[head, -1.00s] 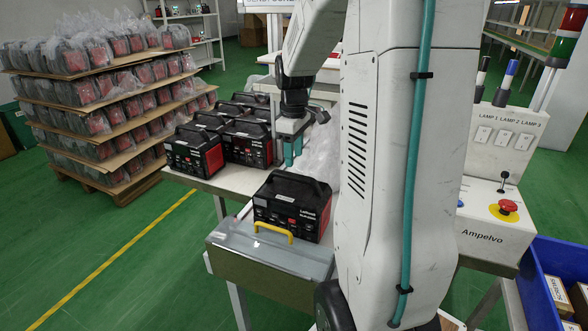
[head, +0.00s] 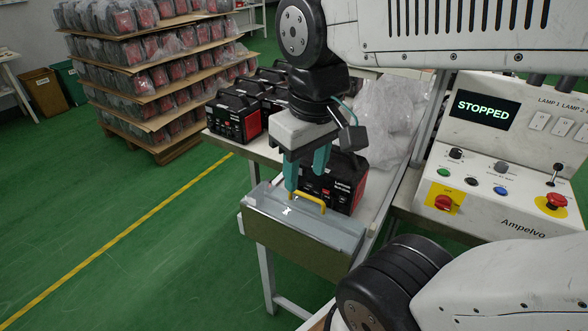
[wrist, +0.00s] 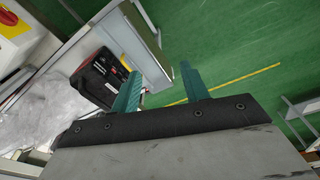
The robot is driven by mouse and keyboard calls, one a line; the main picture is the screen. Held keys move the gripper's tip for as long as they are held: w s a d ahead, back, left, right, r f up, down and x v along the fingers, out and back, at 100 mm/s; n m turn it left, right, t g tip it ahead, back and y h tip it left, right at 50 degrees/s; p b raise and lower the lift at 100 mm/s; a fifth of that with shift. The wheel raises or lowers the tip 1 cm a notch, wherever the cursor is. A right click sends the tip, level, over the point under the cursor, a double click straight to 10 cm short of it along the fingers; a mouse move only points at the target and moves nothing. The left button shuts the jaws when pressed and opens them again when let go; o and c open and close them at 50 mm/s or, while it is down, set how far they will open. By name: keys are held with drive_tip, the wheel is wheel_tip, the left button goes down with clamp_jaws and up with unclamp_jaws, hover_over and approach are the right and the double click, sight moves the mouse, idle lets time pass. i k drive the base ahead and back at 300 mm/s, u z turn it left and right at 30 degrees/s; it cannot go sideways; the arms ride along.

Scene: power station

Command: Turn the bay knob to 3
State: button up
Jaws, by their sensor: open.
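The white control panel (head: 495,215) marked Ampelvo stands at the right in the head view, its screen (head: 483,109) reading STOPPED. A dark knob (head: 456,154) sits at the panel's upper left, and another small knob (head: 501,167) is to its right. Their labels are too small to read, so I cannot tell which is the bay knob or where it points. My gripper (head: 307,172) is open and empty, fingers down, left of the panel and apart from it, over the yellow-handled box. Its fingers also show in the wrist view (wrist: 160,72).
The grey box with a yellow handle (head: 308,203) is at the table's end, with a black-red unit (head: 345,190) behind it. The panel also has a red emergency button (head: 556,200), a red switch (head: 443,203) and a lever (head: 556,172). Plastic wrap (head: 388,110) lies between.

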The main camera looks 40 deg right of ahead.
sight(501, 167)
drive_tip(key=z, duration=0.9)
drive_tip(key=k, duration=1.1)
drive_tip(key=z, duration=1.85)
drive_tip(key=i, duration=0.25)
drive_tip(key=u, duration=1)
